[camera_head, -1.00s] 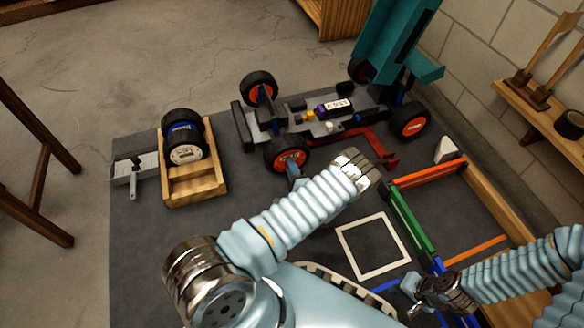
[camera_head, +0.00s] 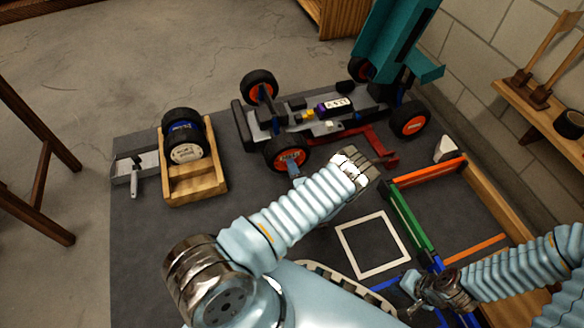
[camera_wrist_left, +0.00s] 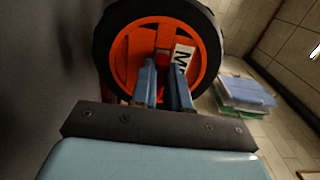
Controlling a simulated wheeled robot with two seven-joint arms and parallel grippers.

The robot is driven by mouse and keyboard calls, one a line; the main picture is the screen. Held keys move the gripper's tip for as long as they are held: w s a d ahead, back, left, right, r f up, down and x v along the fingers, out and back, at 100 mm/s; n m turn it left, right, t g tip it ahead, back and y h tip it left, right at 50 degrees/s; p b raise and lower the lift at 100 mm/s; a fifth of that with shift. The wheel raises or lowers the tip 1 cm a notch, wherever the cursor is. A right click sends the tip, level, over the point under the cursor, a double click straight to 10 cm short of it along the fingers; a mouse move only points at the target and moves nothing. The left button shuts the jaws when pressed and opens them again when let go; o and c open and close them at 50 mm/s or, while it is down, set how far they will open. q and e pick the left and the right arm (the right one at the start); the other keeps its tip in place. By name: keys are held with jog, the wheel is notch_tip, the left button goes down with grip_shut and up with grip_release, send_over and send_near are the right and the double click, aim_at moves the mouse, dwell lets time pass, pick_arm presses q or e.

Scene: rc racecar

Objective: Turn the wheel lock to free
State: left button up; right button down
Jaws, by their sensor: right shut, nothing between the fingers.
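The racecar's near front wheel (camera_head: 289,155), black with an orange hub, faces my left gripper (camera_head: 292,167). In the left wrist view the orange hub (camera_wrist_left: 128,57) fills the upper middle, with a white label (camera_wrist_left: 184,56) starting with "M". My left gripper (camera_wrist_left: 166,74) has its two blue fingers in front of the hub's centre, with a narrow gap between them. A small orange-red part (camera_wrist_left: 163,60) shows between the tips; I cannot tell whether they clamp it. I cannot make out the lock's setting. My right gripper (camera_head: 416,292) is shut and empty at the lower right.
The racecar chassis (camera_head: 345,112) rests on the dark mat (camera_head: 140,260) near a red stand (camera_head: 380,148). A wooden cradle (camera_head: 196,189) holds spare wheels at left. A green bar (camera_head: 409,215) and white square outline (camera_head: 345,250) lie at right.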

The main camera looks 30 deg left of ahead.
pick_arm(q)
jog(key=o, duration=0.4)
jog(key=p+v, duration=0.1)
jog(key=v, duration=1.2)
jog(key=shift+s+d+p, duration=0.25)
jog(key=shift+s+p, duration=0.05)
